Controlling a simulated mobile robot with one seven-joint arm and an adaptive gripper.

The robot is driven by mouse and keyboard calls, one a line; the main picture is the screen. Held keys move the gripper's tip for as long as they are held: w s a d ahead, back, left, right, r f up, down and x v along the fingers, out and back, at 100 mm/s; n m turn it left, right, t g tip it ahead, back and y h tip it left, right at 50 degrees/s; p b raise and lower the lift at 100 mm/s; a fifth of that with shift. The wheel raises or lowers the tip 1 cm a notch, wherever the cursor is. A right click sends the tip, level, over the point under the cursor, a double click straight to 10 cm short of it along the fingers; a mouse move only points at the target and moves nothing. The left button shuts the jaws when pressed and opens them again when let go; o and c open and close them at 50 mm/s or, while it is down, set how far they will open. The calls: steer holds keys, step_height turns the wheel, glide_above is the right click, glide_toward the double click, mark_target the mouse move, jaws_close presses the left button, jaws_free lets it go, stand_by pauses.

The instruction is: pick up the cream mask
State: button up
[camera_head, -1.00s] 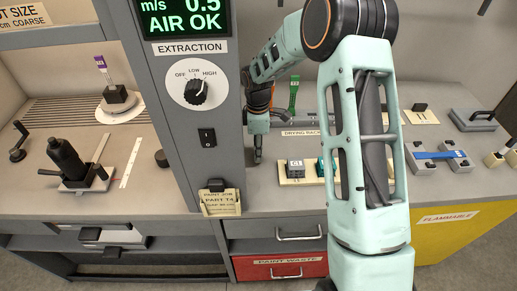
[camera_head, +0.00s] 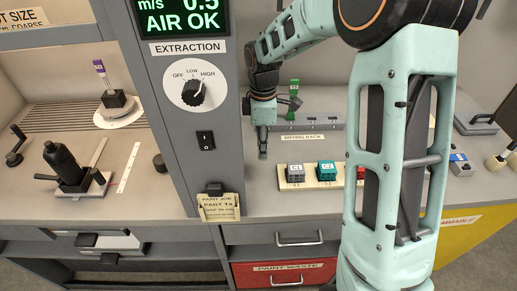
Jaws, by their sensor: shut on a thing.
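My gripper (camera_head: 262,154) points down at the bench just right of the grey extraction panel, left of the board with the labelled blocks. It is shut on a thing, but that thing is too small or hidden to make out. I cannot pick out the cream mask with certainty in this view. My forearm covers much of the right side of the bench.
A cream board (camera_head: 284,186) bears a grey block (camera_head: 295,172) and a teal block (camera_head: 326,171); a red block shows beside my arm. A green piece (camera_head: 294,92) stands by the drying rack (camera_head: 325,126). The grey panel (camera_head: 188,130) rises close left of my gripper.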

steer(key=s+d+r+b, duration=0.1)
steer(key=s+r, duration=0.3)
steer(key=s, duration=0.5)
steer(key=shift+d+r, duration=0.15)
steer(key=shift+d, duration=0.6)
